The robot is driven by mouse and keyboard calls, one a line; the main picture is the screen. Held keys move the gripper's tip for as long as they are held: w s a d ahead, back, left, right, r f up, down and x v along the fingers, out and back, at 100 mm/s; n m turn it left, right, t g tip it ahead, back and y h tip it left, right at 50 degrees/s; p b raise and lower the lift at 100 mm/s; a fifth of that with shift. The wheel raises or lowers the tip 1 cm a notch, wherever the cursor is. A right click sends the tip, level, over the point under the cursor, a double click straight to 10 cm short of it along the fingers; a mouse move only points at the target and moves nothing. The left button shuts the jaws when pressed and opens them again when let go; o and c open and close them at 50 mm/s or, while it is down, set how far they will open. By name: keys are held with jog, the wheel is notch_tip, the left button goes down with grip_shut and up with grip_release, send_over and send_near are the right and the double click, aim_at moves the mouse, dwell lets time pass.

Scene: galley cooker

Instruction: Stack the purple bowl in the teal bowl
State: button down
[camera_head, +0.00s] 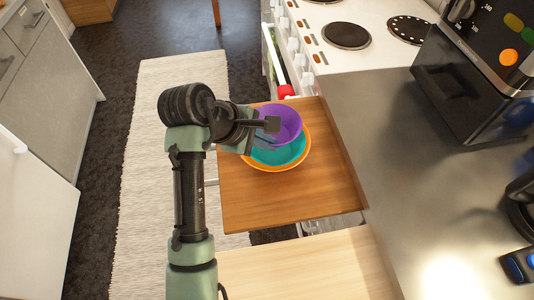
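The purple bowl (289,122) is above or in the teal bowl (282,157), overlapping its far part. I cannot tell from this view whether the two touch. The teal bowl sits inside a wider orange bowl (275,169) on the brown wooden board (300,200). My gripper (270,134) is at the left side of the purple bowl, over its rim. Its fingers are small and partly hidden by the wrist, so I cannot tell whether they are shut on the rim. My arm covers the left side of the bowls.
The white stove (310,45) with dark burners is at the back. A metal counter (400,160) runs along the right, with a black appliance (470,85) on it. A pale wooden surface (300,272) is nearest. A light rug (150,150) lies on the dark floor at left.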

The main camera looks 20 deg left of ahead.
notch_tip(320, 180, down, 5)
jog(key=shift+f, duration=0.1)
dwell(0.3)
jog(key=c, duration=1.1)
grip_release()
jog(key=shift+s+f, duration=0.1)
jog(key=shift+f, duration=0.05)
